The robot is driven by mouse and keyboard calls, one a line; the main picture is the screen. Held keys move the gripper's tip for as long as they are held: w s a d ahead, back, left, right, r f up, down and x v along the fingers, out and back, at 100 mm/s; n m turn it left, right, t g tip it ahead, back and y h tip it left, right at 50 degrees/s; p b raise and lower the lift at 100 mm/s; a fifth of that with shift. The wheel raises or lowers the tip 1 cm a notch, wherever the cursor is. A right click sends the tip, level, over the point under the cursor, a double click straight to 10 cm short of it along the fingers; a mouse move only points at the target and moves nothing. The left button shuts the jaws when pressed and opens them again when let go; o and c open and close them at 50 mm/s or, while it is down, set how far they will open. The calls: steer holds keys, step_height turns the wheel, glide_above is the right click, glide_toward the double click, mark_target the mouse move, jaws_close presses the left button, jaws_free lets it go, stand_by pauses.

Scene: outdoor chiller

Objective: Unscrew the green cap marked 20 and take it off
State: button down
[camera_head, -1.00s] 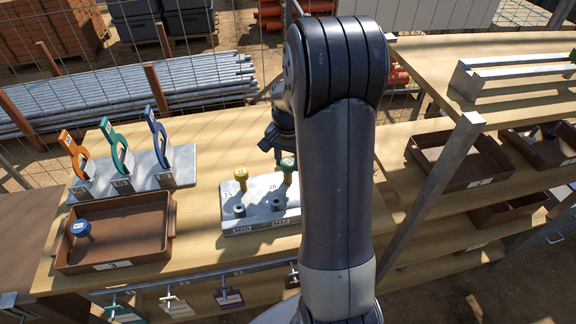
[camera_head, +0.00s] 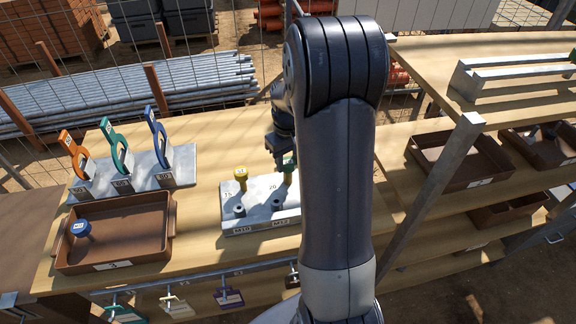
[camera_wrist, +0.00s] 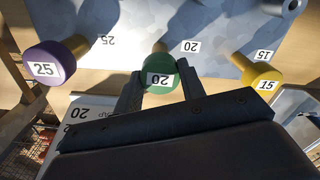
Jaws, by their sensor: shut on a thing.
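The green cap marked 20 (camera_wrist: 161,78) stands on the metal block (camera_wrist: 205,50) in the middle of the wrist view, beside a 20 label. My gripper (camera_wrist: 159,84) has a finger on each side of the green cap and is shut on it. In the head view the block (camera_head: 253,220) lies on the wooden table. The green cap (camera_head: 288,176) is partly hidden there by my gripper and arm.
A yellow cap marked 15 (camera_wrist: 262,76) and a purple cap marked 25 (camera_wrist: 52,62) stand on either side.

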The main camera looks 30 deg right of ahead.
mark_target(288, 162)
steer(key=shift+r+p, duration=0.5)
steer(key=shift+r, duration=0.25)
steer(key=shift+r+p, duration=1.45)
steer(key=shift+r, duration=0.5)
steer(key=c, duration=1.5)
jaws_free()
jaws_close()
